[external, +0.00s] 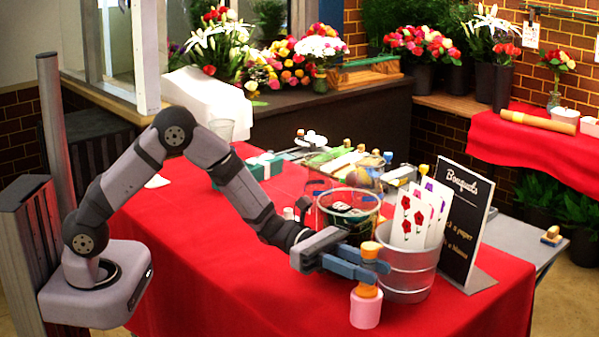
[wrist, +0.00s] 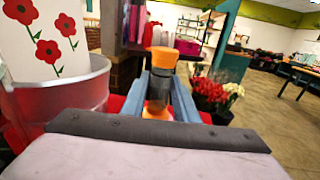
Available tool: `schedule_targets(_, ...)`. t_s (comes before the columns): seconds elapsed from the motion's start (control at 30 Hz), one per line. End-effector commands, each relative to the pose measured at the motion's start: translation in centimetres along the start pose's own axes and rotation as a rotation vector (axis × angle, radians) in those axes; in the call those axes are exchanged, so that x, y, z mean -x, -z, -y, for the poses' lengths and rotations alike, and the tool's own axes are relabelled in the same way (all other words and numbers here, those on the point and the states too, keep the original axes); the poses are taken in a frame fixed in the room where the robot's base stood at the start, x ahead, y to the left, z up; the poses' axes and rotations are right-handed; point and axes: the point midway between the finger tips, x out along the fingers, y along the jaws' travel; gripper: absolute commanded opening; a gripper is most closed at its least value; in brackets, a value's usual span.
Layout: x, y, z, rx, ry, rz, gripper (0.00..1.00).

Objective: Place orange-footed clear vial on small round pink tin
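The clear vial (wrist: 157,92) has an orange cap and an orange foot. In the external view its cap (external: 370,250) shows above my blue fingers and its foot (external: 367,291) below them. My gripper (external: 368,268) reaches in level from the left, with one finger on each side of the vial's clear body, and looks shut on it. The vial is upright. The small round pink tin (external: 365,310) stands on the red cloth directly below the foot. The foot appears to meet the tin's top; a tiny gap cannot be ruled out. The wrist view hides the tin.
A metal bucket (external: 407,275) holding flower cards (external: 412,215) stands close to the right of the vial. A black sign (external: 466,215) is behind it. A glass container (external: 347,210) stands behind my gripper. The red cloth (external: 250,300) is clear at front left.

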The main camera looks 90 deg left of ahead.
Motion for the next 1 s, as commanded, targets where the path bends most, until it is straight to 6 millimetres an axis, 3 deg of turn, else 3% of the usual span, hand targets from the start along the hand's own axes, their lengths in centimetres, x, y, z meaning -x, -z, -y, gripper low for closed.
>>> schedule_targets(0.5,0.2,-0.4,0.0,0.001,-0.001,0.000,0.42)
schedule_targets(0.67,2.1,-0.2,-0.2,-0.001,-0.004,0.000,0.42)
schedule_targets(1.0,8.2,-0.1,-0.2,0.000,-0.005,0.000,0.42)
